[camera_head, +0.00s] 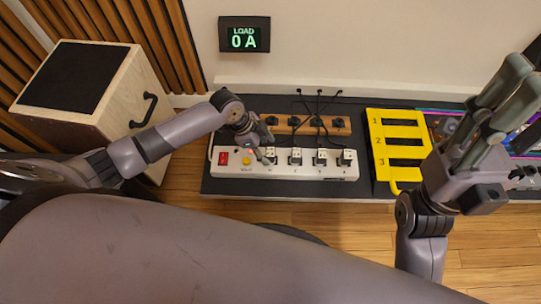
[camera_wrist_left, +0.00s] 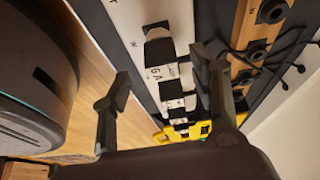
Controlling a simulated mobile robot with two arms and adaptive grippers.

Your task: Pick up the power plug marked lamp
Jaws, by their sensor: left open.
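A white power strip (camera_head: 240,170) lies on a dark mat, with a red switch at its left end and several black plugs with white labels in a row. No label is clear enough in the head view to tell which plug is marked lamp. My left gripper (camera_head: 262,150) is open over the strip, near the leftmost plugs. In the left wrist view its fingers (camera_wrist_left: 162,85) stand apart on either side of the plug row; a plug label (camera_wrist_left: 160,72) there is only partly legible. My right gripper (camera_head: 518,78) is raised at the right, empty, its fingers apart.
A wooden socket block (camera_head: 342,126) with black cords lies behind the strip. A yellow frame (camera_head: 378,150) numbered 1, 2, 3 lies to its right. A display (camera_head: 244,34) reads LOAD 0 A. A wooden box (camera_head: 75,90) stands at left.

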